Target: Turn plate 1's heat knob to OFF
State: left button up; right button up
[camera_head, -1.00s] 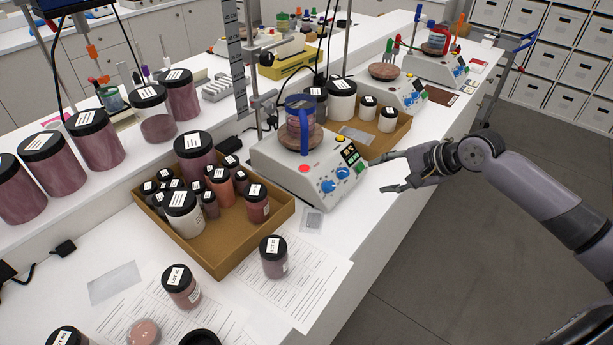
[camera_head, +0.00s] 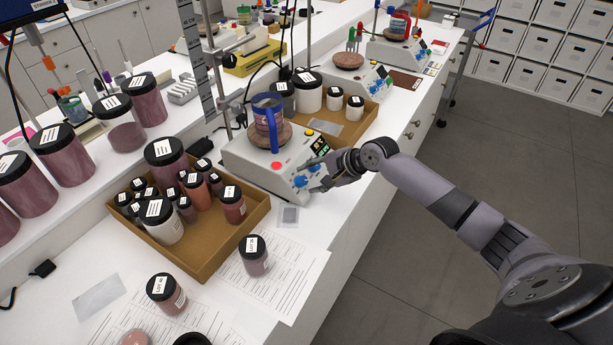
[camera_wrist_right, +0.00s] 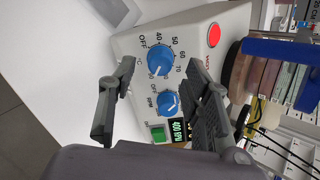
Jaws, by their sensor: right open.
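The nearest hotplate (camera_head: 240,160) is a white box with a round top. I take it as plate 1, though no plate number is readable. Its blue heat knob (camera_head: 300,182) is also in the wrist view (camera_wrist_right: 160,59), ringed by OFF and temperature numbers. A white mark shows low on the knob; its exact setting is unclear. A smaller blue RPM knob (camera_wrist_right: 167,103) sits beside it. My right gripper (camera_head: 322,182) is open in front of the panel. In the wrist view its fingers (camera_wrist_right: 162,70) lie on either side of the heat knob, with no clear contact.
A blue-handled vessel (camera_head: 268,122) stands on the hotplate. A cardboard tray of jars (camera_head: 205,258) is at the left, another (camera_head: 368,120) behind.

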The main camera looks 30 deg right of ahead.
aim_at(302, 181)
jog(key=shift+x, duration=1.45)
grip_shut()
